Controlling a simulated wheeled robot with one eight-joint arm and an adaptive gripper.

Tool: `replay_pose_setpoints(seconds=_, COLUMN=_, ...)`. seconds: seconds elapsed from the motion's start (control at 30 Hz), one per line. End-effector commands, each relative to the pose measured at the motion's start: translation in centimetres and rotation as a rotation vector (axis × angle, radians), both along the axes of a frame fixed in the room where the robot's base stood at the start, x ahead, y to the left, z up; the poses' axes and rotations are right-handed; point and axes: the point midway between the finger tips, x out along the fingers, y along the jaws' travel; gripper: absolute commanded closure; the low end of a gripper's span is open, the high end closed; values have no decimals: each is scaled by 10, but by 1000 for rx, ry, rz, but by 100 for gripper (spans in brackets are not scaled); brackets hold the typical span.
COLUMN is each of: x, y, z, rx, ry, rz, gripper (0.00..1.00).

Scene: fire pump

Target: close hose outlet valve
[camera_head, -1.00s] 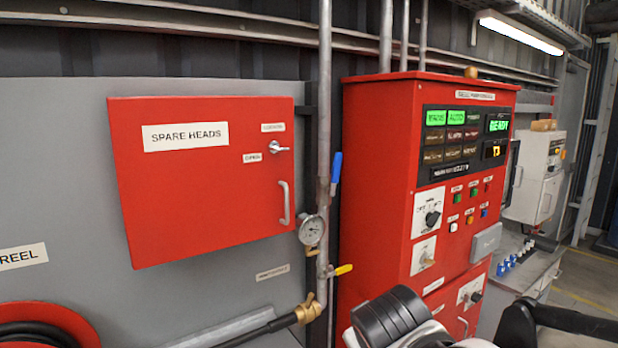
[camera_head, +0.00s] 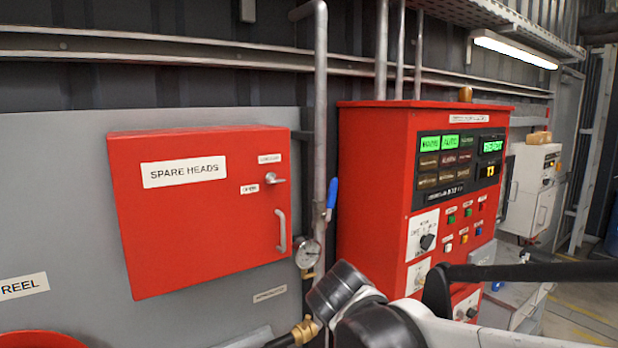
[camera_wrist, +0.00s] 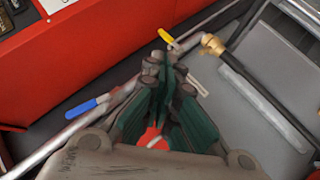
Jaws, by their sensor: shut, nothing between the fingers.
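The yellow valve handle (camera_wrist: 168,38) sits on the grey pipe, near the brass hose coupling (camera_wrist: 212,44), in the wrist view. My gripper (camera_wrist: 165,62) is shut and empty, with its fingertips just below the yellow handle in the picture; whether they touch it I cannot tell. In the head view, my arm covers most of this valve area, and the brass coupling (camera_head: 306,330) shows beside my arm. A blue lever (camera_head: 332,192) is higher on the same pipe, and it also shows in the wrist view (camera_wrist: 82,108). The gripper fingers are hidden in the head view.
A red SPARE HEADS cabinet (camera_head: 200,215) is on the grey wall panel at left. A pressure gauge (camera_head: 308,255) is on the pipe (camera_head: 320,110). The red control cabinet (camera_head: 372,190) stands close on the right of the pipe. A black hose leads from the brass coupling.

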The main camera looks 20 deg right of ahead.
Motion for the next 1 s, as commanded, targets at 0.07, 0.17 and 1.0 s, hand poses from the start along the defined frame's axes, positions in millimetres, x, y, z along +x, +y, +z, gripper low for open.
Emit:
replay_pose_setpoints(seconds=0.07, x=25, y=2, z=34, rx=-79, ry=-20, rz=27, gripper=100)
replay_pose_setpoints(seconds=0.17, x=54, y=6, z=63, rx=-184, ry=-47, rz=58, gripper=100)
replay_pose_setpoints(seconds=1.0, x=170, y=56, z=165, rx=-647, ry=-169, rz=212, gripper=100)
